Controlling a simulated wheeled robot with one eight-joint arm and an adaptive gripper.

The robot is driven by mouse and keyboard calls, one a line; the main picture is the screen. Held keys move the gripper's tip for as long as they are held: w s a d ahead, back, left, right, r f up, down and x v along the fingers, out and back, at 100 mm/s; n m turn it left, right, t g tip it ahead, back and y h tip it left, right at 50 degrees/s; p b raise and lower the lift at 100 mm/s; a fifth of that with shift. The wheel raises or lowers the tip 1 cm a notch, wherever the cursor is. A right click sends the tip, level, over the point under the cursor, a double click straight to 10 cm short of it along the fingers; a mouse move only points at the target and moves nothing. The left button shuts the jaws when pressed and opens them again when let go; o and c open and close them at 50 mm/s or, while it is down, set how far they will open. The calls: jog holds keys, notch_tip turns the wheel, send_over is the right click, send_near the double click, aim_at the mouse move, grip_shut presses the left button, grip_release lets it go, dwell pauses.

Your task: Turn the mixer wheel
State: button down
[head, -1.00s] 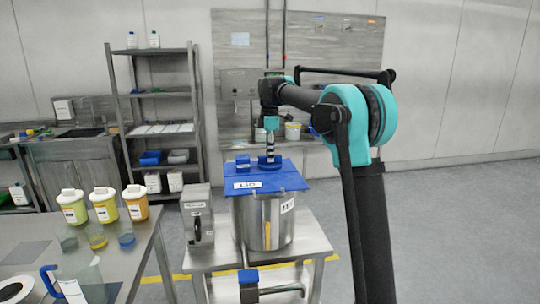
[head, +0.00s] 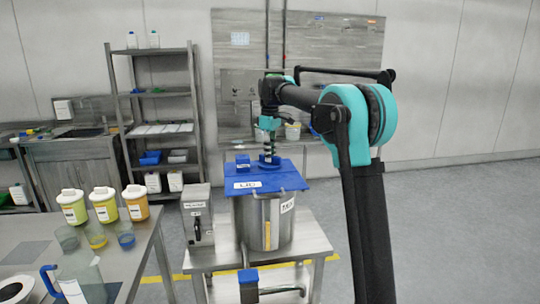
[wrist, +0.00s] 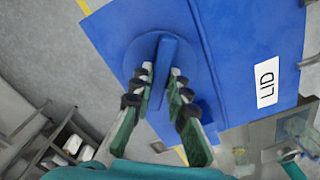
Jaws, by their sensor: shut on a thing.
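A steel pot (head: 258,222) labelled on its front stands on a small steel table. A flat blue lid (head: 290,180) marked "LID" covers it. A round blue wheel-like knob (head: 268,162) with a raised bar sits on the lid; it also shows in the wrist view (wrist: 135,57). My gripper (head: 268,153) points down over it. In the wrist view my gripper (wrist: 160,75) has one finger on each side of the bar (wrist: 168,52) and is shut on it.
A grey labelled box (head: 198,218) with a dark part on its side stands left of the pot. A blue-handled part (head: 248,278) is at the table's front. A bench (head: 140,240) with several containers is at left, shelves (head: 160,105) behind. Floor at right is clear.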

jog(key=m, duration=0.4)
jog(key=shift+m, duration=0.3)
jog(key=m, duration=0.4)
jog(key=shift+m, duration=0.3)
jog(key=m, duration=0.4)
jog(key=shift+m, duration=1.9)
jog(key=shift+m, duration=0.3)
jog(key=c, duration=1.5)
grip_release()
notch_tip(320, 180, up, 12)
